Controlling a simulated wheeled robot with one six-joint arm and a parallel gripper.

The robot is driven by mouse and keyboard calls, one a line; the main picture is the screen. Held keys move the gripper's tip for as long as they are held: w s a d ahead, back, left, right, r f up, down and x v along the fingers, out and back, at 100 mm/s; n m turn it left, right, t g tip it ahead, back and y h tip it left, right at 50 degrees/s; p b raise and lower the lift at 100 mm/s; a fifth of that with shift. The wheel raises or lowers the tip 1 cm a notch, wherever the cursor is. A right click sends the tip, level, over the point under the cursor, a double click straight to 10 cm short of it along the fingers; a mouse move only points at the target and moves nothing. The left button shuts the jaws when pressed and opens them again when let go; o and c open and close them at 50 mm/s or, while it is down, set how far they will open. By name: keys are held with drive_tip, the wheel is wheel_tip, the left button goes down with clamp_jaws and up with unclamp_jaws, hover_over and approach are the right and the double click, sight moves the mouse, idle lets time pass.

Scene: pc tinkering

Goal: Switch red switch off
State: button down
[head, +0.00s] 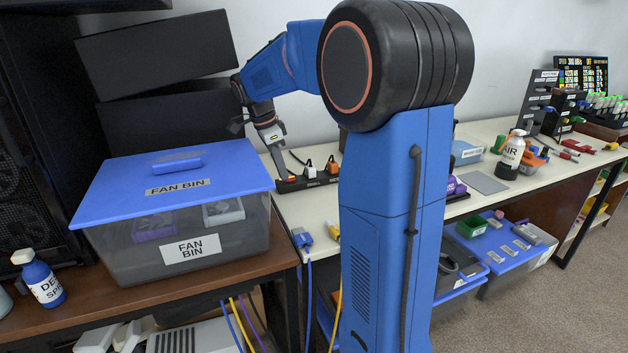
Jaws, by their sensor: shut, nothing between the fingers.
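A black power strip (312,181) lies on the white worktable just beyond the fan bin. A white plug and an orange plug (332,167) stand on it. My gripper (281,168) is shut and empty. It points down at the left end of the strip, and its tips overlap that end in the head view. Whether they touch it cannot be told.
The clear fan bin with a blue lid (115,192) stands in front, left of the strip. Black boxes (155,55) are stacked behind it. My arm's column hides the table right of the strip. An air bottle (511,155) stands farther right.

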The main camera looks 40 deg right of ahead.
drive_tip(key=shift+f, duration=0.2)
idle(0.3)
drive_tip(key=d+v, duration=0.1)
drive_tip(key=v, duration=0.5)
drive_tip(key=shift+s+d, duration=0.15)
drive_tip(key=shift+s, duration=0.05)
drive_tip(key=shift+r, duration=0.15)
drive_tip(key=v, duration=0.7)
drive_tip(key=shift+r, duration=0.25)
drive_tip(key=shift+s, duration=0.1)
